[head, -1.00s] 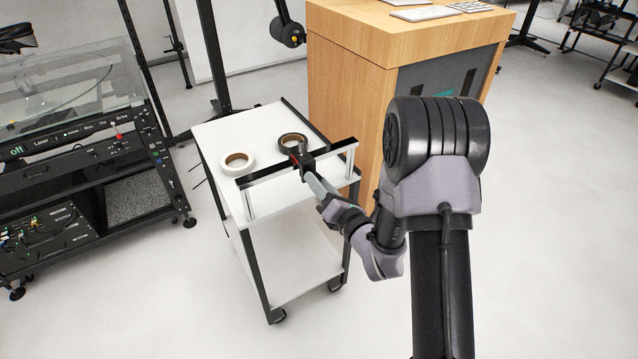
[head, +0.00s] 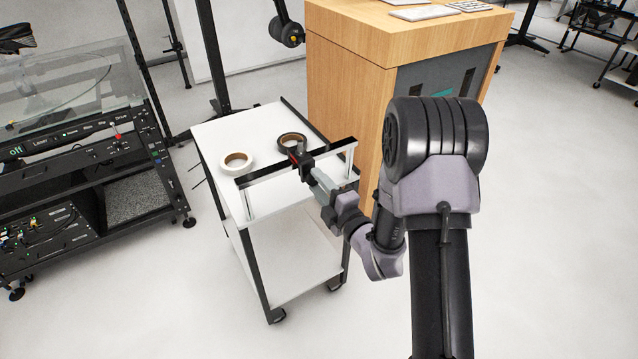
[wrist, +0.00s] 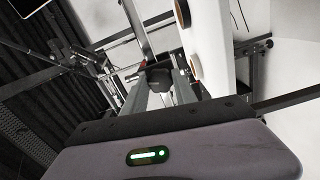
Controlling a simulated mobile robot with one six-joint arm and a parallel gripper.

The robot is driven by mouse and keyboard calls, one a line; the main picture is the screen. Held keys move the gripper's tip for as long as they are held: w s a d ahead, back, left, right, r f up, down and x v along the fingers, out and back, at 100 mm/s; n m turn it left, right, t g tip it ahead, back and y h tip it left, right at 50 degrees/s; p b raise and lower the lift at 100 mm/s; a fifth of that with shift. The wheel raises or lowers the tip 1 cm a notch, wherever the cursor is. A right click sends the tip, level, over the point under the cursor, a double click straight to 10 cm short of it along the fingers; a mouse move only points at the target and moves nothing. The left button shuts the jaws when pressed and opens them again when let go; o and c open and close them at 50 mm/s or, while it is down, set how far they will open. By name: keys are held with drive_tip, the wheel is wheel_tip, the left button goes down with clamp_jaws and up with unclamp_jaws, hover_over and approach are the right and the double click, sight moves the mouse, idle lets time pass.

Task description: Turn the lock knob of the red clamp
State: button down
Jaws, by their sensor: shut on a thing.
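The red clamp (head: 293,158) sits on the black rail at the near edge of the white cart; only a small red patch of it shows in the head view. A black part of it (head: 306,161) faces my gripper. My gripper (head: 314,175) reaches in from the right, its fingertips at the clamp. In the wrist view my gripper (wrist: 160,83) is shut on the dark lock knob (wrist: 159,77), with one finger on each side. The fingers hide part of the knob, and its exact angle cannot be told.
The rail (head: 267,174) stands on short white posts along the cart (head: 262,125). A wooden cabinet (head: 345,75) stands behind the cart at right. Open floor lies in front.

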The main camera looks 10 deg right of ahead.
drive_tip(key=m, duration=2.3)
drive_tip(key=shift+a+m, duration=0.15)
drive_tip(key=shift+m, duration=0.15)
drive_tip(key=m, duration=0.6)
drive_tip(key=shift+r+m, duration=0.1)
drive_tip(key=shift+m, duration=0.2)
drive_tip(key=shift+a, duration=0.1)
drive_tip(key=c, duration=1)
unclamp_jaws()
drive_tip(key=shift+a, duration=0.1)
drive_tip(key=shift+o, duration=0.2)
drive_tip(key=shift+m, duration=0.3)
drive_tip(key=shift+f, duration=0.2)
